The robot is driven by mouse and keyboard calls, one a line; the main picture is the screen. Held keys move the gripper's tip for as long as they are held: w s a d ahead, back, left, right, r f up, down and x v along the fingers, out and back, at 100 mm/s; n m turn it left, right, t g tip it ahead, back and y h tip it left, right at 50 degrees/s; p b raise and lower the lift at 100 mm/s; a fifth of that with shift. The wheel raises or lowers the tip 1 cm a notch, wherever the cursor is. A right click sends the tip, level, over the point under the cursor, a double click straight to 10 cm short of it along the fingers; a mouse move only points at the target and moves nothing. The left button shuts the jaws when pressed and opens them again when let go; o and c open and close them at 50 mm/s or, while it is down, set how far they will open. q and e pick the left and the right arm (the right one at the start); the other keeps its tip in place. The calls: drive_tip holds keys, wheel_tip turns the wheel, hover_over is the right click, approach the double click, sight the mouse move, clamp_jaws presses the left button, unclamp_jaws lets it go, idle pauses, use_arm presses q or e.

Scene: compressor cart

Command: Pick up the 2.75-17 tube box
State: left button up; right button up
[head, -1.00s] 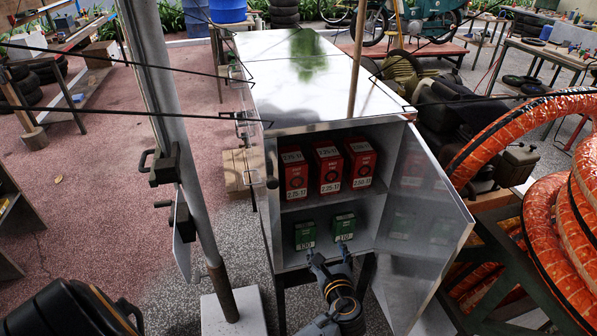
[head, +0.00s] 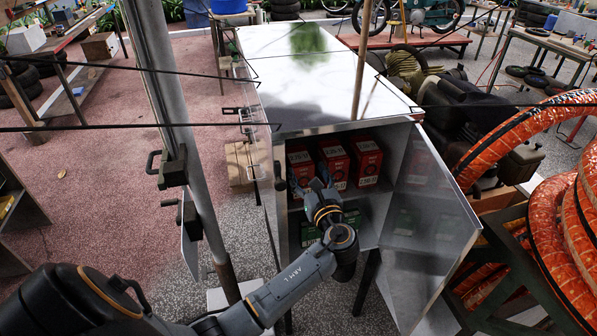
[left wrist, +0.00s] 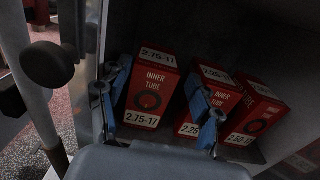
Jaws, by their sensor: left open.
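The 2.75-17 tube box (head: 299,158) is red with a black ring print. It stands upright at the left end of the cabinet's upper shelf; its label reads clearly in the left wrist view (left wrist: 150,88). My left gripper (head: 314,186) is in front of the shelf opening and hides the lower part of this box in the head view. In the left wrist view its open fingers (left wrist: 158,82) appear on either side of the box, the right one overlapping the middle box. Contact cannot be told. My right gripper is not in view.
A 2.25-17 box (left wrist: 201,105) stands close to the right, then a 2.50-17 box (head: 367,160). Green boxes (head: 310,233) sit on the lower shelf, partly hidden by my arm. The open cabinet door (head: 430,225) stands to the right, a grey post (head: 180,130) to the left.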

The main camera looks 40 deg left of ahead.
sight(304, 168)
use_arm(q)
drive_tip(key=x, duration=0.4)
drive_tip(key=shift+w+a+f+p, duration=0.2)
drive_tip(key=shift+a+f+p, duration=0.15)
drive_tip(key=shift+p, duration=0.05)
drive_tip(key=shift+d, duration=0.1)
drive_tip(key=shift+c, duration=0.2)
drive_tip(key=shift+r, duration=0.1)
clamp_jaws()
